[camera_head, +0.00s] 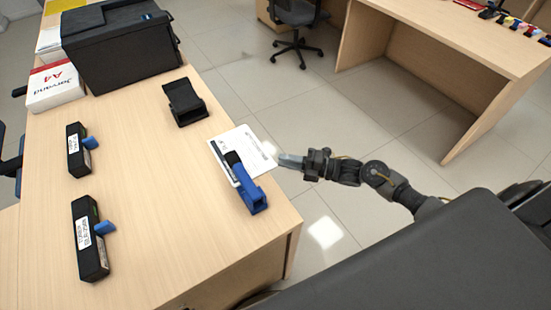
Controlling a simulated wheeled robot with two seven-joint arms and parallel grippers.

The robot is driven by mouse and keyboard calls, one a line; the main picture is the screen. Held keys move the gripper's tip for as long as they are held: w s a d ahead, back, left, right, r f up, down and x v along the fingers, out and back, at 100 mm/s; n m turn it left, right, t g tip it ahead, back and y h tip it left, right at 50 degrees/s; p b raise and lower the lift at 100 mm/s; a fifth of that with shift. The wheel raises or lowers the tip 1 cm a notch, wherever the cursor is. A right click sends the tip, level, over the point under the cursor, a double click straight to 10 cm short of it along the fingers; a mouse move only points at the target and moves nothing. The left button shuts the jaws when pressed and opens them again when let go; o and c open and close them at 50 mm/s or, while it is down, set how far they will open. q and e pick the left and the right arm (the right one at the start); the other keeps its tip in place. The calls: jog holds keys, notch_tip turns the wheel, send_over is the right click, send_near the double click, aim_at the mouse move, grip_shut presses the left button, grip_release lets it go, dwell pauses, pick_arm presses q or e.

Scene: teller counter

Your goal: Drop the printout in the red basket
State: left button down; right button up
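The printout (257,147), a white sheet with printed text, lies on the wooden counter, and its right corner reaches out past the counter's edge. A blue and black stapler (251,195) lies over its lower left part and hides some of it. My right gripper (281,160) comes in from the right, with its fingertips at the overhanging corner of the sheet. The fingers are seen edge-on, so I cannot tell whether they are closed on the paper. My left gripper is not in view. No red basket shows in this view.
On the counter (165,240) stand a black printer (125,55), an A4 paper pack (55,88), a black holder (184,102) and two black devices with blue tabs (77,150) (89,240). Open tiled floor (270,85) separates it from another desk (470,40) and an office chair (295,15).

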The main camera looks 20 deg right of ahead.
aim_at(257, 161)
jog(key=b+x, duration=0.1)
jog(key=x, duration=0.2)
jog(key=shift+d, duration=0.1)
jog(key=c, duration=0.4)
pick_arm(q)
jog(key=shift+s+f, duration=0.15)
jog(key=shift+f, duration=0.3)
pick_arm(e)
grip_shut()
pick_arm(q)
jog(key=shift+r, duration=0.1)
pick_arm(e)
jog(key=shift+r, duration=0.1)
